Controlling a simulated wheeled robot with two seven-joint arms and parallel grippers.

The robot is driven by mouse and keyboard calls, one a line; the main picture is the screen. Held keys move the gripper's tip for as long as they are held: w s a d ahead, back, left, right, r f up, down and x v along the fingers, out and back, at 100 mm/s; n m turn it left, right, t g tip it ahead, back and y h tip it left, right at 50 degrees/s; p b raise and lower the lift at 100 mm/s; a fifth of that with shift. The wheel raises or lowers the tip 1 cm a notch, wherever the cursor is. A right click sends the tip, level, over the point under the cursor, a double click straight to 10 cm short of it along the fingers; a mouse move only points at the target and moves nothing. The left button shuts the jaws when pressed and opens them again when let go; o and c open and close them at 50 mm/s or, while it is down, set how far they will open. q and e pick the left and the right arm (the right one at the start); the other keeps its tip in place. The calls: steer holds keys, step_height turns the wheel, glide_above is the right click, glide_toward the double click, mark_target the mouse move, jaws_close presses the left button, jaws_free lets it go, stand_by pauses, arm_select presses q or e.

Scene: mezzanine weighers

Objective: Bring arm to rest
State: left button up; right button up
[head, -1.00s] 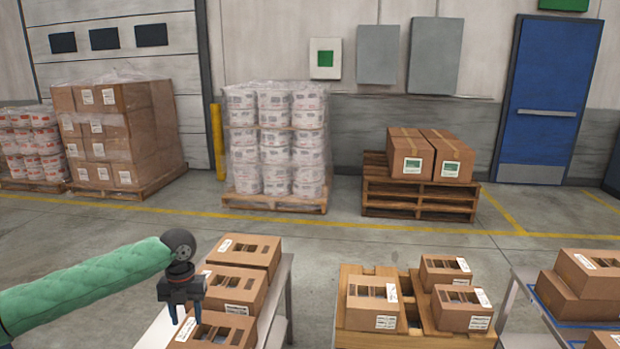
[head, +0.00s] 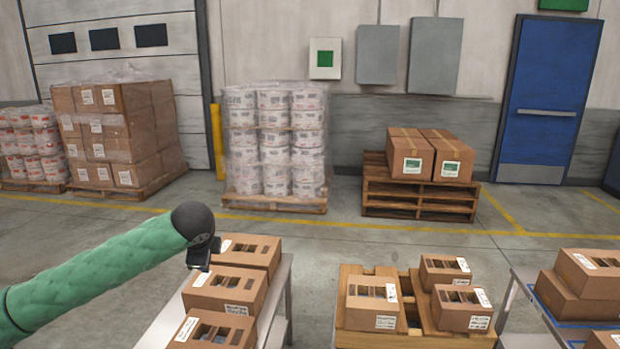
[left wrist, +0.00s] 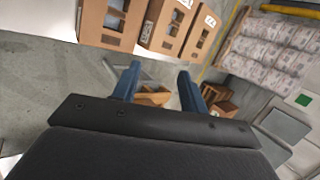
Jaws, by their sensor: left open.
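My left arm comes in from the left in the head view, in a green padded sleeve. Its wrist is above the left table, beside the cardboard boxes with slotted openings (head: 226,288). The fingers are hidden in the head view. In the left wrist view my left gripper (left wrist: 157,85) shows two blue fingers apart with nothing between them. Cardboard boxes (left wrist: 172,25) show beyond the fingers in that view, apart from them. My right gripper is in neither view.
The left table (head: 165,325) holds several boxes. A wooden stand (head: 352,335) with boxes is in the middle, and another table (head: 545,325) with boxes is at the right. Wrapped pallets (head: 275,150) stand at the back. Floor between is clear.

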arm_select(q)
steer(key=s+d+f+n+t+h+b, duration=0.1)
steer(key=s+d+f+n+t+h, duration=0.25)
steer(key=s+d+n, duration=0.65)
steer(key=s+d+f+n+g+b, duration=0.2)
steer(key=s+f+g, duration=0.6)
steer(key=s+f, duration=2.8)
steer(key=s+n+b, duration=0.1)
steer(key=n, duration=0.1)
steer(key=shift+d+f+n, duration=0.2)
steer(key=shift+f+n, duration=0.2)
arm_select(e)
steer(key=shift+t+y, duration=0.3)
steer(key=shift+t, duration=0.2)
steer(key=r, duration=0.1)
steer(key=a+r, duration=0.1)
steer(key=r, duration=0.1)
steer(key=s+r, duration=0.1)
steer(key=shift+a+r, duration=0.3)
arm_select(q)
steer(key=shift+s, duration=0.1)
